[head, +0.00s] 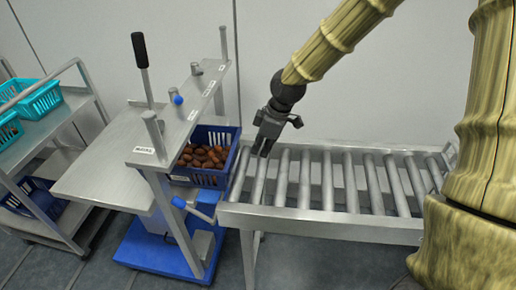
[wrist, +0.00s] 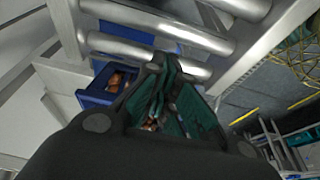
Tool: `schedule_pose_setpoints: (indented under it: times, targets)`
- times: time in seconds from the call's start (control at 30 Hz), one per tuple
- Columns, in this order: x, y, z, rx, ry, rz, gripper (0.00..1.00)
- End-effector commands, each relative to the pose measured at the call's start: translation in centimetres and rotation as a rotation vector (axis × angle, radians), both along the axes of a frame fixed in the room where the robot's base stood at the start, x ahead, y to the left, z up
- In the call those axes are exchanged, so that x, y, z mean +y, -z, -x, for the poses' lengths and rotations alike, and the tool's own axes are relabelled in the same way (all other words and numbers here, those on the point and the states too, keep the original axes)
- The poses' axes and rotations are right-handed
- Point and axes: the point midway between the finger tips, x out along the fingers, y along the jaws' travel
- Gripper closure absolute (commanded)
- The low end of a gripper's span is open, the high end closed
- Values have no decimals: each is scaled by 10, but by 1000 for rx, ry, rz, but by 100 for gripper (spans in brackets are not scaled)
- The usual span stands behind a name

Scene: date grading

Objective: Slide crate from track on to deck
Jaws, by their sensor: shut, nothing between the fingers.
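The blue crate (head: 217,179) is filled with brown dates. It sits at the left end of the roller track (head: 335,200), under the upper frame of the metal stand, between its posts. The deck (head: 100,188) is a flat grey plate to the left of the crate. My gripper (head: 262,153) is shut and empty, pointing down over the leftmost rollers, to the right of the crate and apart from it. In the wrist view, my gripper (wrist: 165,65) hides much of the middle, and part of the crate (wrist: 97,92) shows at left beyond the rollers (wrist: 150,50).
The stand has a tall black-handled lever (head: 140,50), a blue knob (head: 177,100) and a blue-ended side handle (head: 180,202). Its base (head: 165,262) is blue. A shelf cart (head: 62,118) with teal crates stands at far left. The rollers to the right are empty.

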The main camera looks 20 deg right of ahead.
Motion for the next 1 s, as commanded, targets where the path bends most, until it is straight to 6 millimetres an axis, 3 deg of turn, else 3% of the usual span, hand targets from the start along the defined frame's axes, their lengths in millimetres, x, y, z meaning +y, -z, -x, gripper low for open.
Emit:
schedule_pose_setpoints:
  times: [0.67,1.0]
  targets:
    - [18,78,-12,2,2,1,100]
    - [47,76,-33,0,2,1,100]
